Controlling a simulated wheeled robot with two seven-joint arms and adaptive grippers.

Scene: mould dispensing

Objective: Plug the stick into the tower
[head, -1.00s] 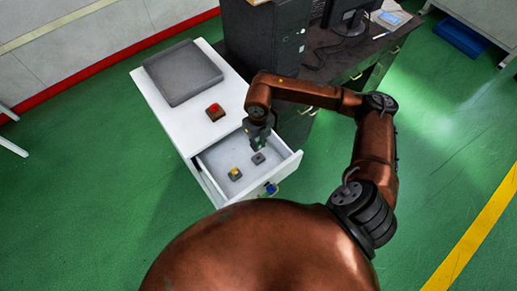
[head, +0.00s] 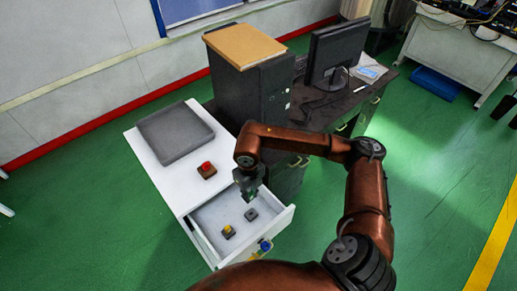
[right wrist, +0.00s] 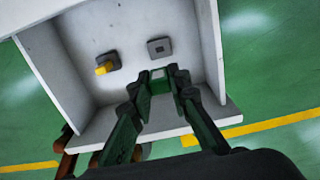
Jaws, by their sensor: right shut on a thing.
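The black computer tower (head: 240,95) stands upright at the back, next to the desk, with a wooden board on its top. My right gripper (head: 247,190) points down over the open white drawer, in front of and below the tower and apart from it. In the right wrist view the fingers (right wrist: 161,76) are closed on a small pale piece, the stick (right wrist: 158,74), mostly hidden between the fingertips. The stick is too small to make out in the head view. My left gripper is not in view.
The open drawer (head: 283,222) holds a block with a yellow top (head: 228,232) and a grey block with a square mark (head: 251,214). A grey tray (head: 175,155) and a red-buttoned box (head: 207,170) lie on the white cabinet. A monitor (head: 336,58) stands right of the tower.

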